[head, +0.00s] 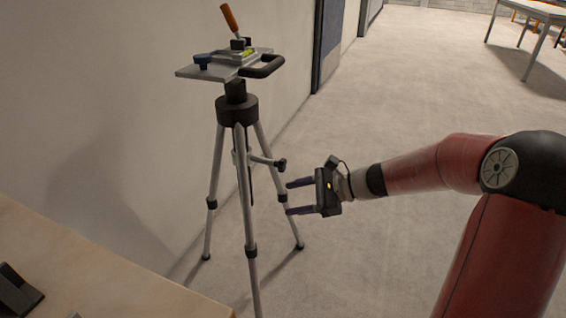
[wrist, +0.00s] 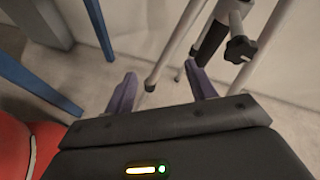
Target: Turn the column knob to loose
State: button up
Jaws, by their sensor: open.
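The column knob (head: 281,164) is a small black knob on a short grey stem. It sticks out to the right from the centre column of a grey tripod (head: 244,200). In the wrist view the black lobed knob (wrist: 240,49) is at the upper right, beyond the right fingertip. My gripper (head: 287,197) is open and empty, to the right of the tripod and a little below the knob. Its two dark fingers point left towards the tripod, and they also show in the wrist view (wrist: 160,82). I see no contact with the knob. Its loose or tight setting cannot be read.
A wooden table (head: 100,275) is at lower left. Open floor lies to the right.

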aim_at(285, 167)
jog(key=w+d+r+m+t+y, duration=0.1)
jog(key=w+d+m+t+y, duration=0.25)
jog(key=w+m, duration=0.35)
jog(key=shift+n+t+y, duration=0.25)
jog(key=shift+n+t, duration=0.05)
jog(key=shift+t, duration=0.15)
jog(key=x, duration=0.5)
jog(key=w+x, duration=0.1)
jog(key=x, duration=0.2)
jog(key=shift+d, duration=0.1)
jog(key=c, duration=1)
